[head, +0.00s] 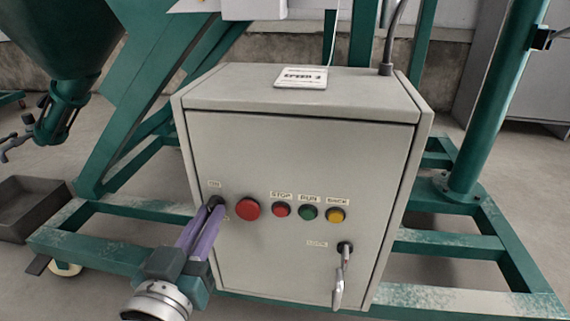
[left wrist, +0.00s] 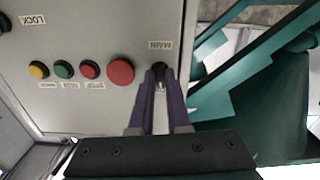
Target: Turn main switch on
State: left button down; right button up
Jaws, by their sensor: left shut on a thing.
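The main switch is a small dark knob at the left of the grey control box (head: 290,165), beside a label that reads MAIN in the left wrist view. My left gripper (head: 216,206) has its purple fingers closed around the main switch (left wrist: 158,68), which they largely hide in the head view. In the left wrist view the gripper (left wrist: 159,75) reaches up to the knob from below. Which way the knob is turned cannot be made out. My right gripper is not in view.
A large red button (head: 247,209) sits close right of the switch. Red, green and yellow buttons (head: 308,213) follow, with a lock handle (head: 342,275) below. Green frame beams (head: 440,245) surround the box. A dark tray (head: 35,205) lies at the left.

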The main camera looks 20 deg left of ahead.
pick_arm(q)
jog(key=shift+r+m, duration=0.1)
jog(key=shift+m, duration=0.4)
jog(key=c, duration=0.9)
grip_release()
jog(key=p+v, duration=0.3)
jog(key=v, duration=0.7)
jog(key=shift+w, duration=0.1)
